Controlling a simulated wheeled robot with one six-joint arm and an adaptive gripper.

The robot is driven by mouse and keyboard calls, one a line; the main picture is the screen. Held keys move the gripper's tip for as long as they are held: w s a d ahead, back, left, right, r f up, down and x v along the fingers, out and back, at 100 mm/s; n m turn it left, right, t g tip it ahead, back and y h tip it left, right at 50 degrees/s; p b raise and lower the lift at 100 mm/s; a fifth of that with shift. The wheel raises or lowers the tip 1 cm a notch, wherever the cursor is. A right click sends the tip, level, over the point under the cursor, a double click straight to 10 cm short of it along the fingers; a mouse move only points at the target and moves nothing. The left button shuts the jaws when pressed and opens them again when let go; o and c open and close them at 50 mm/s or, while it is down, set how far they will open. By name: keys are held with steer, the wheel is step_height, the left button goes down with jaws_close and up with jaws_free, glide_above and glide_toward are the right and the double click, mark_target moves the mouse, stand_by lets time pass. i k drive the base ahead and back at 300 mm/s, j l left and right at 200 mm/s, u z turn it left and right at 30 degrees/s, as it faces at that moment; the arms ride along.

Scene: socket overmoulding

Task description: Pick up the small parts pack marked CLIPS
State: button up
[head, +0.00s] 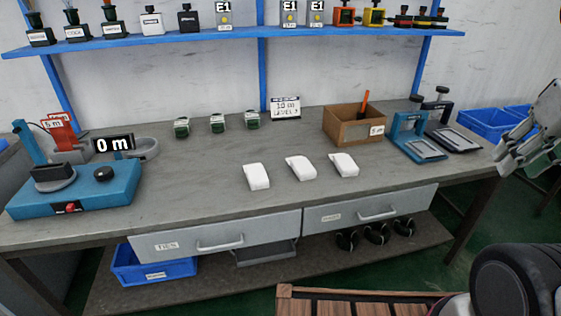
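Three white packs lie in a row on the grey workbench: a left one (256,177), a middle one (300,168) and a right one (344,164). No marking can be read on any of them from here, so I cannot tell which is marked CLIPS. My gripper (507,162) is at the right edge of the head view, beyond the bench's right end and well apart from the packs. It is partly cut off by the frame, and its finger opening does not show clearly.
Behind the packs stand several small green-and-white containers (218,123) and a brown box (354,127). Two closed drawers (215,237) are under the bench front. Bench around the packs is clear.

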mark_target(257, 178)
steer(key=j+z, duration=0.25)
steer(key=j, duration=0.2)
steer(key=j+z, duration=0.3)
steer(key=j, duration=0.2)
steer(key=k+j+z, duration=0.25)
steer(key=j, duration=0.2)
steer(key=k+j, duration=0.1)
steer(key=j, duration=0.35)
steer(key=k+j, duration=0.1)
steer(key=j, duration=0.4)
steer(key=j+z, duration=0.1)
steer(key=j, duration=0.35)
steer(key=k+j, duration=0.15)
steer(key=j, duration=0.3)
